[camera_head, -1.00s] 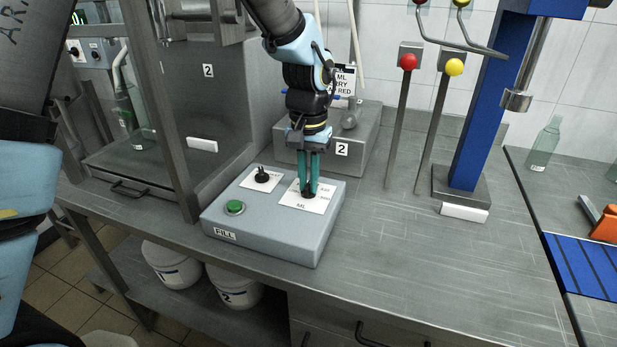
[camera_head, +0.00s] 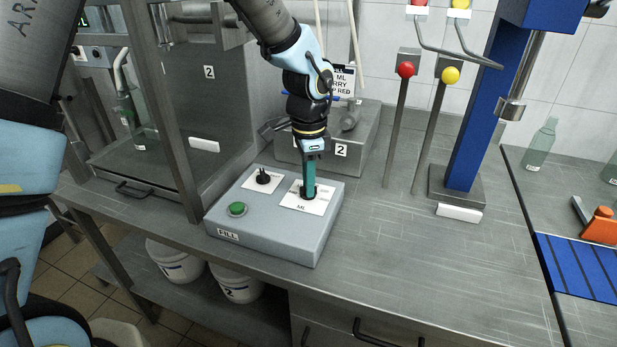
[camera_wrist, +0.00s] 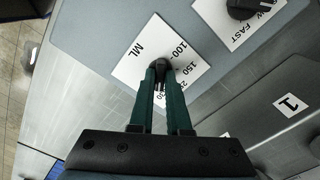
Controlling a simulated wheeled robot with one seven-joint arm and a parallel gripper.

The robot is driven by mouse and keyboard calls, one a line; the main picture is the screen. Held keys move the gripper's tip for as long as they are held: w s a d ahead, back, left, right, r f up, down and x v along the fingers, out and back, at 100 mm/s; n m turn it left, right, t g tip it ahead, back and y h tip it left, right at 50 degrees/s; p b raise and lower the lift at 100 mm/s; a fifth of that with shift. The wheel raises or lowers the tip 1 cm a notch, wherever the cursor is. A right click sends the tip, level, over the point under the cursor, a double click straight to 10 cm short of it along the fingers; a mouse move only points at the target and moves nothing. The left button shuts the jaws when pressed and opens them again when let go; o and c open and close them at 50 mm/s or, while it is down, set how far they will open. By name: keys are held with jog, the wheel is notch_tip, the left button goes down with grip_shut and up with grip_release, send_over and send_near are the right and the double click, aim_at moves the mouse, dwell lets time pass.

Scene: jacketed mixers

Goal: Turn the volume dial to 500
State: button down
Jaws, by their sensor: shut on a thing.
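The volume dial is a small black knob (camera_head: 308,195) on a white card (camera_head: 302,207) marked ML, on top of the grey FILL box. My gripper (camera_head: 309,186) points straight down over it with teal fingers, shut on the knob. In the wrist view the fingertips (camera_wrist: 160,72) close around the knob (camera_wrist: 161,64). The card (camera_wrist: 133,72) there shows 100 and 150 clearly; further numbers are partly hidden behind a finger. The knob's pointer is hidden, so I cannot tell its setting.
A second black knob (camera_head: 263,177), on a SLOW/FAST card, and a green button (camera_head: 237,209) are on the same box (camera_head: 265,240). A grey block (camera_head: 368,135) labelled 2 stands behind. Red (camera_head: 405,69) and yellow (camera_head: 450,75) ball levers stand right. The counter between is clear.

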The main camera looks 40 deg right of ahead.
jog(key=m+p, duration=0.2)
jog(key=m, duration=0.2)
jog(key=shift+r, duration=0.1)
jog(key=shift+m+p, duration=0.55)
jog(key=shift+m, duration=0.95)
jog(key=c, duration=0.9)
grip_release()
notch_tip(320, 180, up, 11)
jog(key=shift+f+b, duration=0.2)
jog(key=shift+b, duration=0.8)
